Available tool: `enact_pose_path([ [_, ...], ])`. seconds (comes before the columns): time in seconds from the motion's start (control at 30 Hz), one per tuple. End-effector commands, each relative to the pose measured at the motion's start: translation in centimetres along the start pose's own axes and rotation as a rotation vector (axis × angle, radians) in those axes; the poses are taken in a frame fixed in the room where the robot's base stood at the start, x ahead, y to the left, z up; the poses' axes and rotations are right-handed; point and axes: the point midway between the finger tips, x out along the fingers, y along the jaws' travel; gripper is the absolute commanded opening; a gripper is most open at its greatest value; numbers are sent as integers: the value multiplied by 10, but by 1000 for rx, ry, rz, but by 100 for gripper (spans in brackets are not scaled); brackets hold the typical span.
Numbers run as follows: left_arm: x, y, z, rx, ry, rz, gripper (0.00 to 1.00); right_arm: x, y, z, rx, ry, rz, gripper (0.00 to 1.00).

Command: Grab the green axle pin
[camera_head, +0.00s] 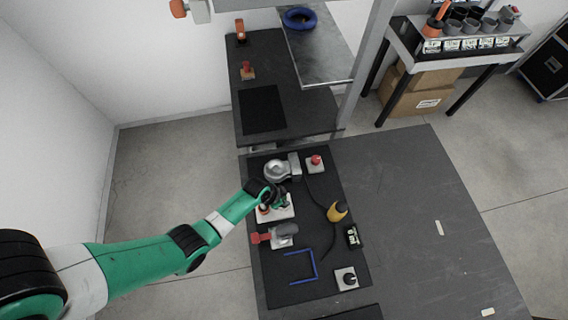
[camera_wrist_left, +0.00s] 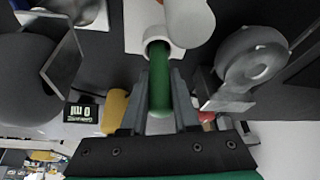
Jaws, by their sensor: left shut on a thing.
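The green axle pin (camera_wrist_left: 160,80) shows in the left wrist view, between the two fingers of my left gripper (camera_wrist_left: 159,98). The gripper is shut on it. The pin's far end meets a white ring-shaped socket (camera_wrist_left: 158,42); I cannot tell how deep it sits in it. In the head view my left gripper (camera_head: 278,199) is over a white block (camera_head: 285,212) on the black mat (camera_head: 320,279), and the pin is hidden there. My right gripper is not in view.
A silver round part (camera_head: 276,170) stands just behind the gripper. A red-and-grey clamp (camera_head: 284,233) lies in front. A red button box (camera_head: 315,163), a yellow tool (camera_head: 337,211) and a blue frame (camera_head: 314,265) are on the mat. The grey table (camera_head: 420,230) at right is mostly clear.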

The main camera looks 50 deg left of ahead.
Motion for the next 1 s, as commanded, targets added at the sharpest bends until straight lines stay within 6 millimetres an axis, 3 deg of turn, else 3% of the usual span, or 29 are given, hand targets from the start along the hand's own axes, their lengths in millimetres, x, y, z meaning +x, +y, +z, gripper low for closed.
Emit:
enact_pose_path([
  [0.17,-30,0,-13,0,1,0,0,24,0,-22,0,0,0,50],
  [0.47,-108,30,2,1,-1,2,0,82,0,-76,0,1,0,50],
  [0.7,-139,63,41,2,-1,1,0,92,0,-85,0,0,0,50],
  [1.0,-157,79,59,1,1,0,0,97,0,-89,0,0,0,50],
])
